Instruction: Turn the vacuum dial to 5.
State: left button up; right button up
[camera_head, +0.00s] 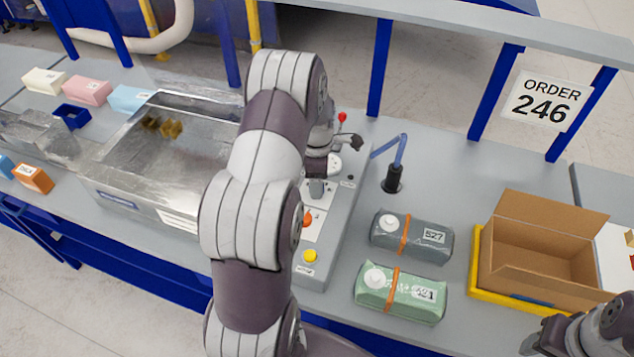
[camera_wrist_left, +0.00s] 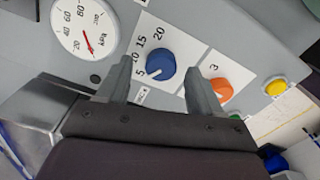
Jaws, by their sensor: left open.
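The blue vacuum dial (camera_wrist_left: 161,66) sits on a white label with the numbers 5, 10, 15 and 20. A pale mark on it seems to face the 5 side; it is small. My left gripper (camera_wrist_left: 157,68) is open, with one finger on each side of the dial in the wrist view; I cannot tell whether they touch it. In the head view my left gripper (camera_head: 317,183) is over the control panel (camera_head: 341,215) and the dial is hidden. My right gripper (camera_head: 543,338) is at the lower right corner, its jaws unclear.
The panel carries an orange knob (camera_wrist_left: 220,88), a yellow button (camera_wrist_left: 276,88) and a kPa gauge (camera_wrist_left: 80,28). A clear-lidded chamber (camera_head: 165,160) stands left. Grey (camera_head: 412,238) and green (camera_head: 402,294) packs and an open carton (camera_head: 540,250) lie right.

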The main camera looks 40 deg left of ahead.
pick_arm(q)
notch_tip(320, 180, up, 11)
jog(key=b, duration=0.1)
dwell(0.5)
